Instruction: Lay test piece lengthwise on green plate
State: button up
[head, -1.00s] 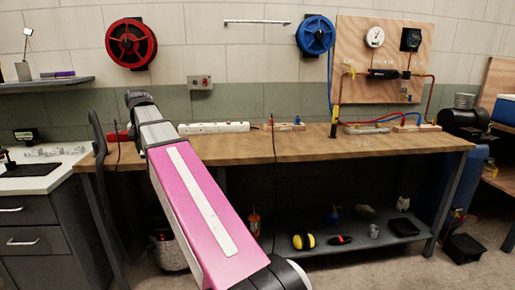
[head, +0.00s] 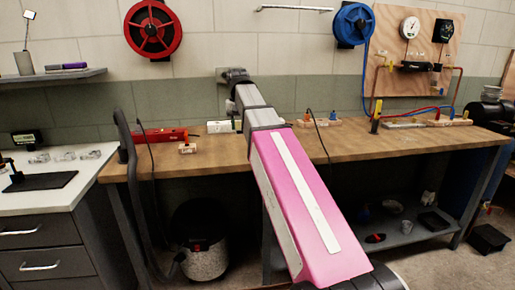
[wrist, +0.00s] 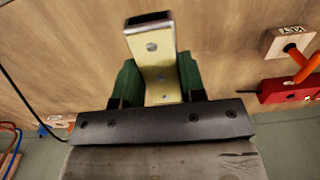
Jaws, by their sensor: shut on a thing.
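In the wrist view my gripper (wrist: 160,82) is shut on the test piece (wrist: 151,48), a pale yellow metal strip with holes and a dark far end. Green finger pads press on both its sides, and it sticks out beyond them over wood. In the head view the end of my arm (head: 236,76) is above the back of the bench; the fingers and test piece cannot be made out there. I cannot pick out the green plate in either view.
The wooden bench (head: 360,143) carries a red tool (head: 160,135), a small block (head: 187,148) and a white power strip (head: 220,127). A white counter (head: 70,190) with a black mat stands left. A vacuum (head: 203,240) sits below the bench. The bench's front middle is clear.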

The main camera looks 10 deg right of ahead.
jog(key=shift+w+f, duration=0.15)
jog(key=shift+w, duration=0.15)
jog(key=w+d+f, duration=0.2)
jog(key=d, duration=0.1)
jog(key=w+d+f, duration=0.4)
jog(key=d, duration=0.1)
jog(key=shift+w+d+f, duration=0.1)
jog(key=shift+d+f, duration=0.15)
jog(key=shift+d, duration=0.05)
jog(key=shift+f, duration=2.05)
jog(key=shift+f, duration=0.15)
jog(key=o, duration=0.9)
jog(key=shift+o, duration=0.2)
